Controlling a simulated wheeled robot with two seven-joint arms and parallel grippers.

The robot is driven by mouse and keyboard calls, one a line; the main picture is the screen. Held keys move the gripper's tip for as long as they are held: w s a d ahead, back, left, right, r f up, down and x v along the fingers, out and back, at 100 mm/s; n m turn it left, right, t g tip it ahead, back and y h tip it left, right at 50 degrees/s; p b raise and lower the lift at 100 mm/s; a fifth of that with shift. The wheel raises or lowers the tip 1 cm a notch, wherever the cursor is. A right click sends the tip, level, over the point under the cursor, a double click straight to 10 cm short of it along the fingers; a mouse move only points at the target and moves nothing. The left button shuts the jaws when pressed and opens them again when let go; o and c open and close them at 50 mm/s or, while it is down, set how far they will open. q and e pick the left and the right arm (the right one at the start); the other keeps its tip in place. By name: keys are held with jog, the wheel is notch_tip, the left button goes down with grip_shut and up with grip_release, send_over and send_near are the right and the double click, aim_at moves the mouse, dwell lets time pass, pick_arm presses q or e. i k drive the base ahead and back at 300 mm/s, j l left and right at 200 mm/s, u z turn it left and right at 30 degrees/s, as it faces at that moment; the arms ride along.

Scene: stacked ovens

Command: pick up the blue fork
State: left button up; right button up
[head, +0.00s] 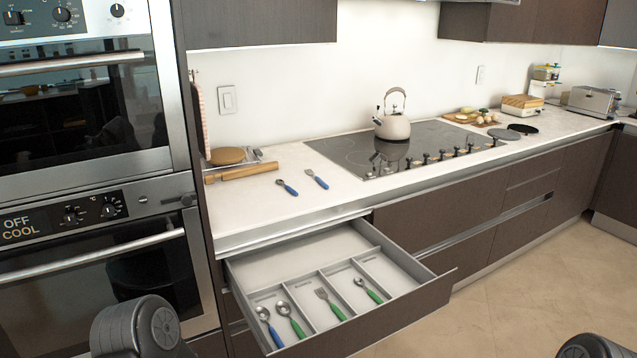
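Two blue-handled utensils lie on the white counter between the rolling pin and the cooktop. The right one looks like the blue fork (318,180), its handle pointing toward the front right. The left one looks like a blue spoon (288,188), though it is small in the picture. Both lie flat and apart, with nothing touching them. Neither of my grippers is in view; only grey parts of my arms show at the bottom edge, well away from the utensils.
Below the counter a drawer (437,292) stands open, with a blue spoon (270,329), a green spoon (293,322), a green fork (332,305) and another green spoon (370,292) in compartments. A rolling pin (241,172), cooktop (350,152) and kettle (393,127) are nearby. Stacked ovens (80,185) stand left.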

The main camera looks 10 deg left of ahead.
aim_at(324, 185)
jog(key=i+l+u, duration=0.1)
jog(key=i+l, duration=0.25)
jog(key=l, duration=0.15)
jog(key=i+l+u, duration=0.15)
jog(key=i+l, duration=0.15)
jog(key=l, duration=0.2)
jog(key=i+l+u, duration=0.1)
jog(key=i+l, duration=0.2)
jog(key=l, duration=0.25)
jog(key=i+l+u, duration=0.15)
jog(key=l, duration=0.45)
jog(key=i+l+u, duration=0.1)
jog(key=i+l, duration=0.25)
jog(key=l, duration=0.25)
jog(key=i+l+u, duration=0.1)
jog(key=l, duration=0.5)
jog(key=i+l+u, duration=0.15)
jog(key=i+l, duration=0.15)
jog(key=l, duration=0.35)
jog(key=i+l+u, duration=0.1)
jog(key=l, duration=0.55)
jog(key=i, duration=0.05)
